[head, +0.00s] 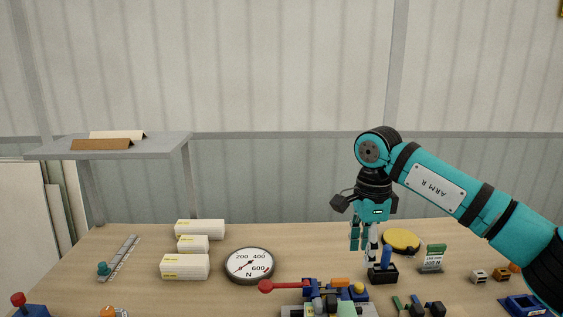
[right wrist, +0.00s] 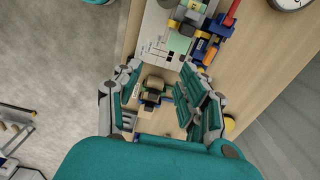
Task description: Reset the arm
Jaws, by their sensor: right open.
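My right arm (head: 435,187), teal and black with an "ARM R" plate, comes in from the right in the head view. It bends down at the elbow-like joint. My right gripper (head: 364,248) points down above the right-centre of the wooden table (head: 215,295). In the right wrist view, its two fingers (right wrist: 166,85) stand apart with nothing gripped between them. Small dark and tan blocks (right wrist: 153,90) show in the gap, below the fingers. In the head view the fingertips are close to a blue-handled black block (head: 383,273); I cannot tell whether they touch. My left gripper is not in view.
A round gauge (head: 250,265) and white boxes (head: 185,266) lie left of centre. A red-knobbed lever (head: 285,287) adjoins a cluttered block fixture (head: 332,290). A yellow disc (head: 400,240) and a "300 N" sign (head: 432,258) stand right. A grey shelf (head: 120,147) rises at left.

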